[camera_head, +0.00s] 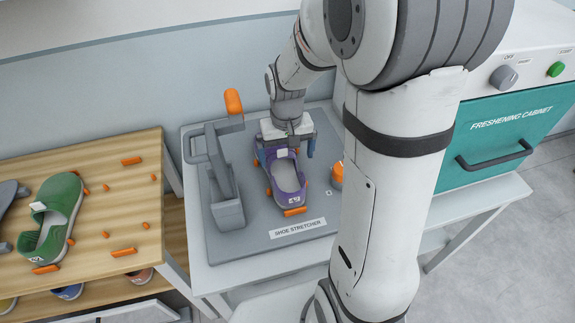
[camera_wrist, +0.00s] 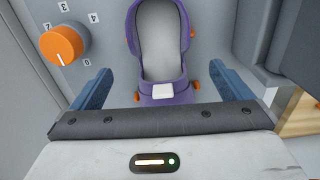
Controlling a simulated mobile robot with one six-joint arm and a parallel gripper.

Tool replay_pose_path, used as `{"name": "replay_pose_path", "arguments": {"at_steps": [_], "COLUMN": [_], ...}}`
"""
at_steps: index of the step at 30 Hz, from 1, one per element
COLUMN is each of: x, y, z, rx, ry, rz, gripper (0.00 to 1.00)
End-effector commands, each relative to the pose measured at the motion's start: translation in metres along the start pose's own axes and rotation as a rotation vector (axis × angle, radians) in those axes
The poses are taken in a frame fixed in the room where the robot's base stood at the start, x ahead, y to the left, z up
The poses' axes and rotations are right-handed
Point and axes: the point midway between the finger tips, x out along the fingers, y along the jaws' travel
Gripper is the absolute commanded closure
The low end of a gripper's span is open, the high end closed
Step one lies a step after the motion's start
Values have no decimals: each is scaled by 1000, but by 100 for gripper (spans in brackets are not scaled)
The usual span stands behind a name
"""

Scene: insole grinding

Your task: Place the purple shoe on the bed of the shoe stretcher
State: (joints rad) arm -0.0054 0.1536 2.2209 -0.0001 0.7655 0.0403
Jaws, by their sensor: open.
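The purple shoe (camera_head: 289,183) lies on the bed of the shoe stretcher (camera_head: 321,212), among small orange stops. Its grey inside faces up and a small white tag shows at its near end in the head view. In the wrist view the purple shoe (camera_wrist: 162,50) is at the top middle, with a white tag toward my gripper. My gripper (camera_head: 287,148) is over the shoe's far end. In the wrist view my gripper (camera_wrist: 152,82) has its two blue fingers wide apart, one on each side of the shoe's end, with gaps between.
A grey lever with an orange handle (camera_head: 233,101) stands left of the shoe. An orange dial (camera_wrist: 64,45) is on the other side. A green shoe (camera_head: 55,215) lies on the wooden rack (camera_head: 115,205) at left. The teal freshening cabinet (camera_head: 508,135) stands at right.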

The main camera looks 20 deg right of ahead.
Motion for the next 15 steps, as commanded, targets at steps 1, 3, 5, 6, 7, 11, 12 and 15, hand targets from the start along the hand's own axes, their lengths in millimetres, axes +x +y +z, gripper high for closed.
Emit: {"name": "replay_pose_path", "arguments": {"at_steps": [1, 3, 5, 6, 7, 11, 12, 15], "x": [-11, -22, -30, -34, -36, -46, -50, -63], "y": [0, 0, 0, 0, 0, 0, 0, 1], "z": [-1, -1, 0, 0, 0, 4, 8, 23], "rx": [0, 0, 0, -1, -1, -2, -3, -7], "ry": [5, 4, 3, 1, 1, 8, 13, 41], "rz": [0, 0, 0, 0, 0, 0, 0, -1], "gripper": [1, 1, 1, 1, 1, 1, 1, 1]}}
